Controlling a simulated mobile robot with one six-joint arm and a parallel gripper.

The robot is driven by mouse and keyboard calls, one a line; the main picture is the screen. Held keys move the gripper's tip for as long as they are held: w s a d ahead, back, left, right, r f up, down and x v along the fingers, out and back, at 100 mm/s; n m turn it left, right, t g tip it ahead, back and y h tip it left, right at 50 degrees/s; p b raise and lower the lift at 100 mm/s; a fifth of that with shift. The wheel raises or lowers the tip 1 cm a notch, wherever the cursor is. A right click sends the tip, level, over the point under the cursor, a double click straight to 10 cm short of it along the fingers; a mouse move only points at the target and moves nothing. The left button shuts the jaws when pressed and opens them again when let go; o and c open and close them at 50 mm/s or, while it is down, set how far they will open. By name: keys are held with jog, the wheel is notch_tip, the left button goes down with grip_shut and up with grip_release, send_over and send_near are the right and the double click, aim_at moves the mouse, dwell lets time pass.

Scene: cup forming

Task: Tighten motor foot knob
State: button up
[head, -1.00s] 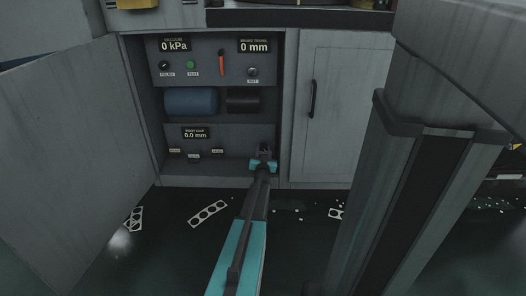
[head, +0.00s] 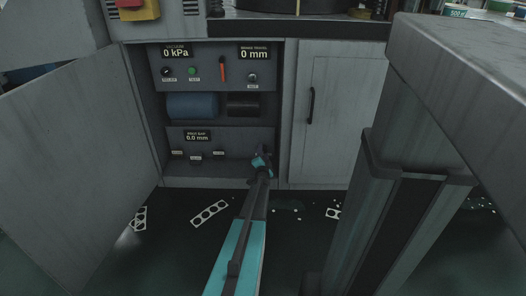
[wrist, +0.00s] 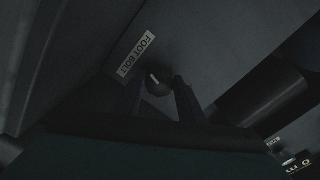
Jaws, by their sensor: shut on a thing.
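The motor foot knob (wrist: 159,86) is a small dark round knob with a pale mark on its face, beside a tilted label (wrist: 136,55) reading FOOT BOLT. My gripper (wrist: 158,92) is shut on it, with one dark finger on each side in the wrist view. In the head view my gripper (head: 261,155) reaches into the lower right of the open cabinet and hides the knob. A blue cylinder (head: 192,105), which looks like the motor, and a black cylinder (head: 243,106) lie above a lower panel with a display (head: 197,135) reading 0.0 mm.
The open cabinet door (head: 75,150) stands on the left. A closed door (head: 345,115) with a dark handle is to the right. A grey table (head: 470,75) fills the right foreground. Punched strips (head: 209,213) and small scraps lie on the floor. The upper panel (head: 210,78) shows 0 kPa and 0 mm.

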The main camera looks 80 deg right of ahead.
jog(key=m+p, duration=0.1)
jog(key=m, duration=0.1)
jog(key=m+p, duration=0.1)
jog(key=m, duration=0.1)
jog(key=shift+s+d+r+m, duration=0.1)
jog(key=shift+s+r+m, duration=0.05)
jog(key=shift+m, duration=0.15)
jog(key=m+p, duration=0.1)
jog(key=m, duration=0.3)
jog(key=shift+m+p, duration=0.35)
jog(key=shift+m, duration=0.05)
jog(key=o, duration=1)
jog(key=shift+o, duration=0.2)
jog(key=shift+a, duration=0.2)
